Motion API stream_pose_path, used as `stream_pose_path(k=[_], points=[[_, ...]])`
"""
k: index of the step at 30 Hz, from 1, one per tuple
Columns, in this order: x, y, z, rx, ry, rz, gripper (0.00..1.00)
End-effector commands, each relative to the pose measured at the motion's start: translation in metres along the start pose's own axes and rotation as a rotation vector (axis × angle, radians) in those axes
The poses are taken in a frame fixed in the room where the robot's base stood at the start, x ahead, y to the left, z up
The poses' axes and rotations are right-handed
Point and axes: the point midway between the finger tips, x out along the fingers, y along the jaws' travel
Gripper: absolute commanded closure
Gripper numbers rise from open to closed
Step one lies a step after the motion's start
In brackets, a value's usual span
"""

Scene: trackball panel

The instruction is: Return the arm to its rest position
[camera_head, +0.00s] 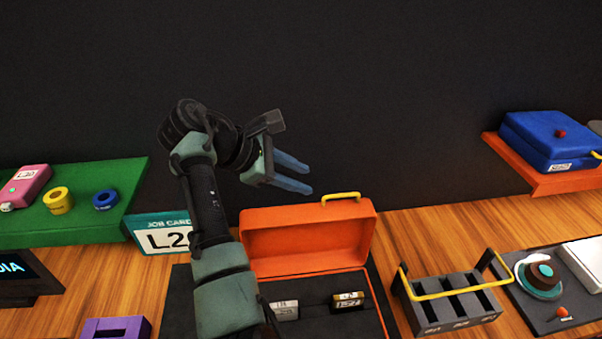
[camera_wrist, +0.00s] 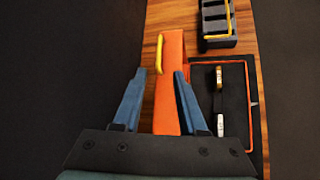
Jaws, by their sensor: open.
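My arm reaches up from the bottom of the head view, over the left side of an open orange case (camera_head: 308,240). My gripper (camera_head: 308,178) is open and empty. It is raised in front of the dark wall, above and behind the case's upright lid. In the wrist view my gripper (camera_wrist: 158,75) shows two blue fingers spread apart, with the lid (camera_wrist: 170,95) and its yellow handle (camera_wrist: 159,54) beyond them. Two small labelled blocks, a pale one (camera_head: 285,310) and a dark one (camera_head: 348,300), lie in the case. My arm hides part of the case's left side.
A grey slotted rack (camera_head: 455,306) with a yellow handle stands right of the case. A trackball panel (camera_head: 540,320) is at far right. A blue box (camera_head: 550,140) sits on an orange shelf. A job card (camera_head: 160,235) and a green shelf (camera_head: 110,180) are left.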

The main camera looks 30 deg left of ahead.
Motion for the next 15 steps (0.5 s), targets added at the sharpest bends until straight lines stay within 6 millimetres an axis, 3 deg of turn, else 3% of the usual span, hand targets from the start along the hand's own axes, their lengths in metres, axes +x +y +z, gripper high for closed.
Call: stream_pose_path(k=[8,11,15], points=[[0.001,0.001,0.001,0.014,0.006,0.009,0.59],[0.002,0.011,0.005,0.131,0.059,0.080,0.59],[-0.004,0.038,0.031,0.470,0.208,0.275,0.59]])
